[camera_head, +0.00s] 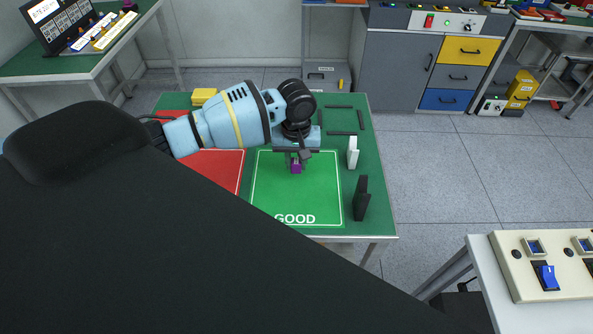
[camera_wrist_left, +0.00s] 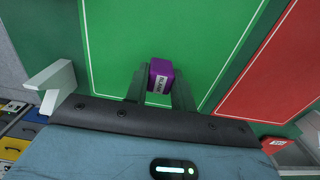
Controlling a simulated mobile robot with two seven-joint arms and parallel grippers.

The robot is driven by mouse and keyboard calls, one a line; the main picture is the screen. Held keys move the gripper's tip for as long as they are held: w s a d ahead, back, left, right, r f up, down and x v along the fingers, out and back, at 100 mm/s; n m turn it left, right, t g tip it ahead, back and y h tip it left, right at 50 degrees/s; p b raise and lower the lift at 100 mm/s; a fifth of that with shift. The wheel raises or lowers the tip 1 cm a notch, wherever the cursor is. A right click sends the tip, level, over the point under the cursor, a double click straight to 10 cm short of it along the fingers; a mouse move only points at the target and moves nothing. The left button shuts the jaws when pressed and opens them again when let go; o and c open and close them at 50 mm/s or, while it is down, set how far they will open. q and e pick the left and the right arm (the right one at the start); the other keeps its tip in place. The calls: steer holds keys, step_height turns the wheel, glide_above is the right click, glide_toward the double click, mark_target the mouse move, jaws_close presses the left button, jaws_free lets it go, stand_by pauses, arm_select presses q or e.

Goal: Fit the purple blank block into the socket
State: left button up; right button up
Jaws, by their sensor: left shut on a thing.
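The purple block (camera_head: 296,168) is held between the fingers of my left gripper (camera_head: 296,160), over the green GOOD area of the table. In the left wrist view the block (camera_wrist_left: 160,76) shows a white label and sits between the two dark fingers of the left gripper (camera_wrist_left: 160,88). Whether the block touches the surface below is hard to tell. I cannot make out a socket for certain; dark bars (camera_head: 342,133) lie in a rectangular outline behind and right of the gripper, partly hidden by my arm. My right gripper is not in view.
A white upright piece (camera_head: 353,152) and a black upright piece (camera_head: 361,198) stand along the table's right side. A red area (camera_head: 222,168) lies left of the green GOOD area (camera_head: 300,200). A yellow block (camera_head: 203,96) is at the back left. The green area's front is clear.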

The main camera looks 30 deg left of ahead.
mark_target(296, 172)
arm_select(q)
step_height(296, 172, down, 4)
steer(key=shift+f, duration=0.15)
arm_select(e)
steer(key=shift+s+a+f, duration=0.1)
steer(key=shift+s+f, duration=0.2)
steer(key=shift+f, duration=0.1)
arm_select(q)
steer(key=o, duration=1)
steer(key=shift+f, duration=0.15)
steer(key=shift+c, duration=0.2)
step_height(296, 172, up, 11)
steer(key=shift+r+p, duration=0.1)
steer(key=shift+p, duration=0.3)
steer(key=shift+r, duration=0.6)
steer(key=shift+o, duration=0.5)
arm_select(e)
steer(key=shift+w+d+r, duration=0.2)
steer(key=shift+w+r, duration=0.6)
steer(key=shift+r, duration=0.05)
